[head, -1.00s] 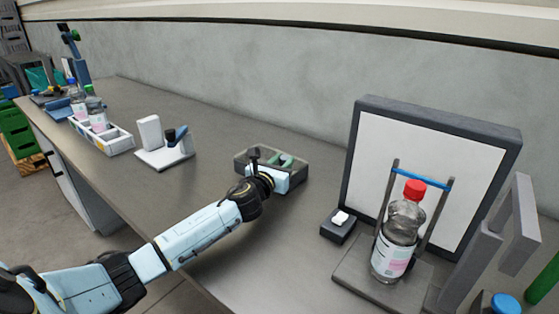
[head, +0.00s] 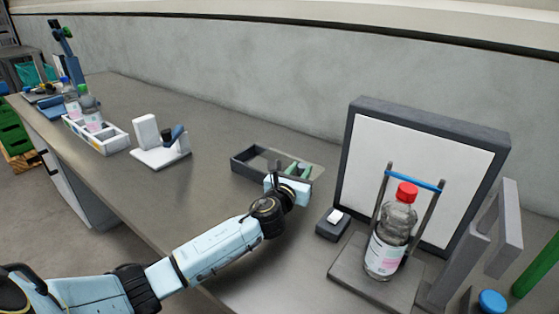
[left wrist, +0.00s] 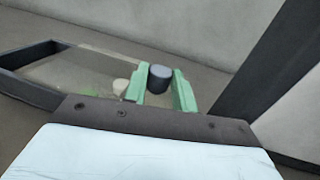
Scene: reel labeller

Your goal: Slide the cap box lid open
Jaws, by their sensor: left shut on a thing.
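The cap box (head: 240,170) is a low dark grey tray on the bench, and its left part stands uncovered. It also shows in the left wrist view (left wrist: 28,92). Its see-through lid (head: 316,172) lies shifted to the right and reaches past the box's right end. My left gripper (head: 297,168) is at the lid. In the left wrist view its green fingers (left wrist: 160,76) are shut on the lid's dark round knob (left wrist: 160,79). A pale round thing (left wrist: 120,87) shows beside the left finger. My gripper hides part of the box's front. My right gripper is not in view.
A small dark block with a white top (head: 335,219) stands right of my gripper. A white holder (head: 158,157) and a white bottle rack (head: 108,142) stand left.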

